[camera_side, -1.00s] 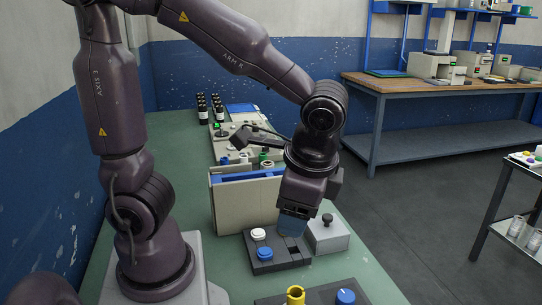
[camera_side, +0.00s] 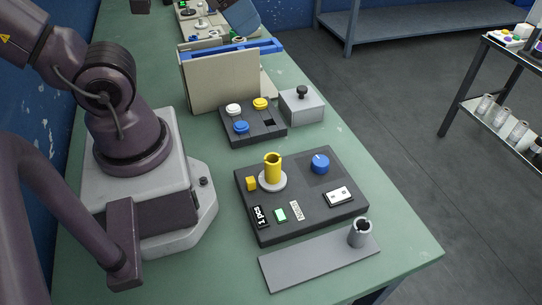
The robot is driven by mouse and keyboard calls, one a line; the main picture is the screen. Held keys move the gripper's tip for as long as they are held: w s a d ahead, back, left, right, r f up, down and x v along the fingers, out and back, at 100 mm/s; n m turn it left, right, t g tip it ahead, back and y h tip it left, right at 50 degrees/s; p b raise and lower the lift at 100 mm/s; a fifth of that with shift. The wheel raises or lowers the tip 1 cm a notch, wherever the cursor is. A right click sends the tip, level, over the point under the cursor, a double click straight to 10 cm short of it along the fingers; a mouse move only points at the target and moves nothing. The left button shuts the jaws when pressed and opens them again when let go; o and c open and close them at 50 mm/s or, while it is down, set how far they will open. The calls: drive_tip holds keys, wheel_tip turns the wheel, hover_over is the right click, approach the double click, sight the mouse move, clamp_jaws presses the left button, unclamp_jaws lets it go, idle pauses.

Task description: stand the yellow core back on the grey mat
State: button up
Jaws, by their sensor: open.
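The yellow core (camera_side: 273,170) is a hollow tube. It stands upright on a pale round disc (camera_side: 266,185) on the dark control panel. The grey mat (camera_side: 310,264) lies flat on the green bench in front of that panel. A dark grey hollow core (camera_side: 360,234) stands upright at the mat's right end; the rest of the mat is bare.
The dark panel (camera_side: 318,214) carries a blue knob (camera_side: 320,163), a small yellow block (camera_side: 251,184) and small displays. Behind it are a button tray (camera_side: 248,134) with white, blue and yellow caps, a grey box (camera_side: 302,107) and an upright beige panel (camera_side: 222,84).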

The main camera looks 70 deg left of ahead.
wheel_tip(320, 180, down, 8)
drive_tip(key=w+d+g, duration=0.2)
drive_tip(key=g, duration=0.2)
drive_tip(key=n+g, duration=0.2)
drive_tip(key=n, duration=1.3)
hover_over(273, 162)
wheel_tip(273, 162, down, 10)
wheel_tip(273, 162, down, 13)
drive_tip(key=shift+r, duration=0.1)
drive_tip(key=c, duration=0.6)
drive_tip(key=shift+r, duration=0.1)
